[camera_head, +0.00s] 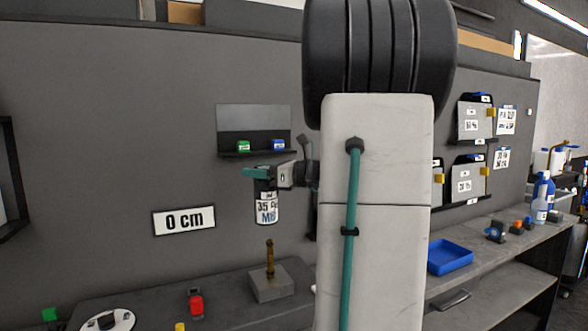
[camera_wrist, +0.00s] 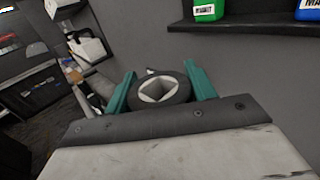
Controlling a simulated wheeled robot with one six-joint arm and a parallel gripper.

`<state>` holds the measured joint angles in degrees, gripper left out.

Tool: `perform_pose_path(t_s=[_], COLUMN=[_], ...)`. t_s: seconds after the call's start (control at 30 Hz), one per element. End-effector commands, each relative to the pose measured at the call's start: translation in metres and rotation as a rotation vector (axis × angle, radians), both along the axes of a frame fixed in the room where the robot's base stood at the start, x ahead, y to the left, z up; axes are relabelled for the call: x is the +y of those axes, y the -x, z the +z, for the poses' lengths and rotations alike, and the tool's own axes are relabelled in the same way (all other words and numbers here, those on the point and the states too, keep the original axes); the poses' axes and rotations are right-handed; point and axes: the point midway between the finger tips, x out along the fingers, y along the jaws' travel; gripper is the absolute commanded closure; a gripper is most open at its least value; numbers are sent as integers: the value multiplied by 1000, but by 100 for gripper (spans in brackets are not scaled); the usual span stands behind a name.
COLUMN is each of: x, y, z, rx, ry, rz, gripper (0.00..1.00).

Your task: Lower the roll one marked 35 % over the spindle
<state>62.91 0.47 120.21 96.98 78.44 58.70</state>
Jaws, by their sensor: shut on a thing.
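The roll (camera_head: 267,208), with a white label reading 35 and more text partly unclear, hangs upright below my gripper (camera_head: 260,173). My teal fingers are shut on its top part. In the wrist view the roll's dark ring-shaped end (camera_wrist: 180,92), with a pale diamond-shaped opening, sits between the two fingers. The spindle (camera_head: 269,256) is a thin brass-coloured upright rod on a grey block (camera_head: 272,289) on the bench. In the head view the roll's lower end is above the spindle's tip, roughly in line with it, with a gap between. Their depth alignment cannot be told.
A wall shelf (camera_head: 255,153) with green and blue boxes is behind my gripper. A red item (camera_head: 196,303) stands left of the block. A blue tray (camera_head: 450,258) lies on the right bench. My arm hides the middle.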

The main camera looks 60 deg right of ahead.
Motion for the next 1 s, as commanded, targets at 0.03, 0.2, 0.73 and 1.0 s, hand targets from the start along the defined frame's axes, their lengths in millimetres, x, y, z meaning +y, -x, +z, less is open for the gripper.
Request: perform_pose_path(t_s=[0.03, 0.2, 0.73, 1.0], x=[1, 1, -1, -1], y=[0, 0, 2, 2], z=[1, 1, -13, -32], rx=[-1, -1, 1, 0], ry=[1, 1, 0, -1], rz=[1, 1, -2, -2], gripper=[92, 92, 92, 92])
